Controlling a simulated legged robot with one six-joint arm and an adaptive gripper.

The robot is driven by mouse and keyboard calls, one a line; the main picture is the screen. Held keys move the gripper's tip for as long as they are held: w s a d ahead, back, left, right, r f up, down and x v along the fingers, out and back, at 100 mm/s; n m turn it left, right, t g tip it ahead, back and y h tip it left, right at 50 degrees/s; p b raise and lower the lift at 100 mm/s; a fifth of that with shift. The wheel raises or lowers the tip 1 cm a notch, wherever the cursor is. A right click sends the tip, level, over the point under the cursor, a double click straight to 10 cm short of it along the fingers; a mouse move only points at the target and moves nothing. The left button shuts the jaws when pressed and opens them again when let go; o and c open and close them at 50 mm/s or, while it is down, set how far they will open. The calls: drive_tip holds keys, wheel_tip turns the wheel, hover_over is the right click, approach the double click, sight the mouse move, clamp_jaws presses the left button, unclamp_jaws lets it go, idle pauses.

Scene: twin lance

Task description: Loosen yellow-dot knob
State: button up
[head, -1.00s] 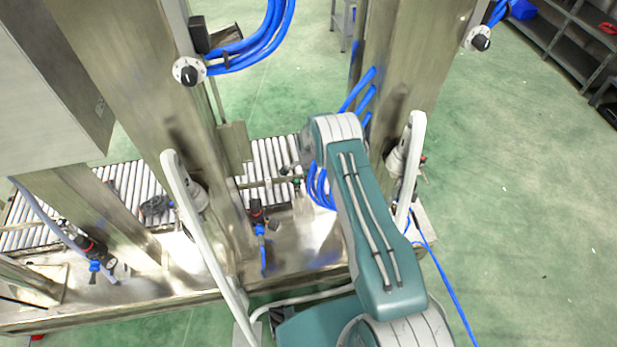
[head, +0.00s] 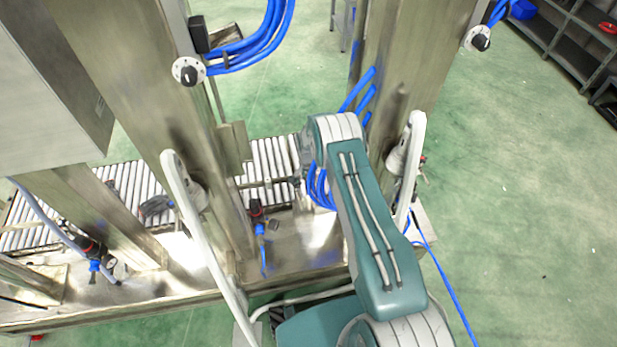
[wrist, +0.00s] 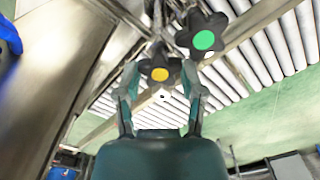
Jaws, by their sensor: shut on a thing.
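The yellow-dot knob (wrist: 160,75) is a dark lobed knob with a yellow disc on its face, near the middle of the wrist view. My gripper (wrist: 159,67) has one finger on each side of this knob and is shut on it. A similar dark knob with a green dot (wrist: 203,38) sits just above and to the right, outside the fingers. In the head view my arm hides the yellow-dot knob and most of the gripper.
A roller conveyor (head: 272,158) runs behind the knobs. Steel posts (head: 400,75) stand on both sides of my arm, with white curved bars (head: 190,210) in front. Blue hoses (head: 322,187) hang close to my wrist. Green floor (head: 520,190) lies open at right.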

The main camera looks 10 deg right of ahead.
sight(308, 178)
drive_tip(key=shift+w, duration=0.1)
drive_tip(key=o, duration=1.1)
drive_tip(key=shift+o, duration=0.2)
wheel_tip(308, 178, up, 12)
